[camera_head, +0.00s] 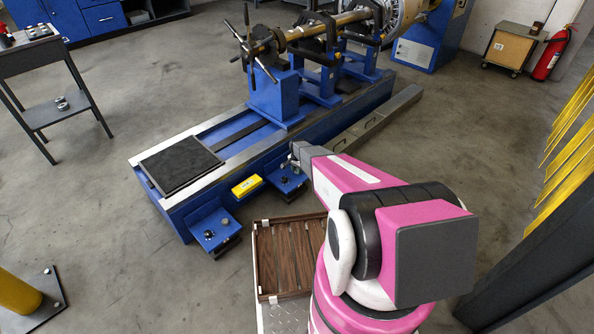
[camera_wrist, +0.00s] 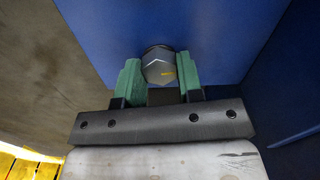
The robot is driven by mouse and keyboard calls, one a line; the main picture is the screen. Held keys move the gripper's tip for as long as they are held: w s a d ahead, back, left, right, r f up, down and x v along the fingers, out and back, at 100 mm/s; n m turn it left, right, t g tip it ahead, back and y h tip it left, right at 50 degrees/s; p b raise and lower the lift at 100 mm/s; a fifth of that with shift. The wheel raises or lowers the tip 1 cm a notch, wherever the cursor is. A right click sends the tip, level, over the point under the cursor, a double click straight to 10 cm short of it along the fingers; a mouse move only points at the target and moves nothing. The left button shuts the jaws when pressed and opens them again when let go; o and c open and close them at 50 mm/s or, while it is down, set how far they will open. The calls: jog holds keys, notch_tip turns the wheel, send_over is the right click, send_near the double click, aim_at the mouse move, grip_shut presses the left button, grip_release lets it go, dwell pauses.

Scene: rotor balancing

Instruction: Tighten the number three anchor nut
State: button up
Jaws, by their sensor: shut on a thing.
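A grey hex nut (camera_wrist: 160,68) shows in the wrist view against a blue surface, with a small yellow mark on its face. My gripper (camera_wrist: 158,82) has its green fingers closed on the nut's two sides. In the head view my gripper (camera_head: 293,160) is at the blue anchor foot (camera_head: 287,181) on the near side of the machine bed, and my arm partly hides that spot. Another blue anchor foot (camera_head: 218,243) with dark nuts (camera_head: 209,234) stands to its left, apart from my gripper. I cannot read any number on the nuts.
The blue machine bed (camera_head: 225,150) carries a rotor on pedestals. A yellow box (camera_head: 247,186) sits between the two feet. A wooden tray (camera_head: 257,262) is beside my base. A side table (camera_head: 35,62) stands at the left, a yellow post (camera_head: 18,292) at lower left. Open floor lies left.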

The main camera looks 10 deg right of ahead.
jog(key=shift+m, duration=0.6)
jog(key=o, duration=0.9)
jog(key=shift+o, duration=0.2)
notch_tip(320, 180, up, 11)
jog(key=shift+f, duration=0.1)
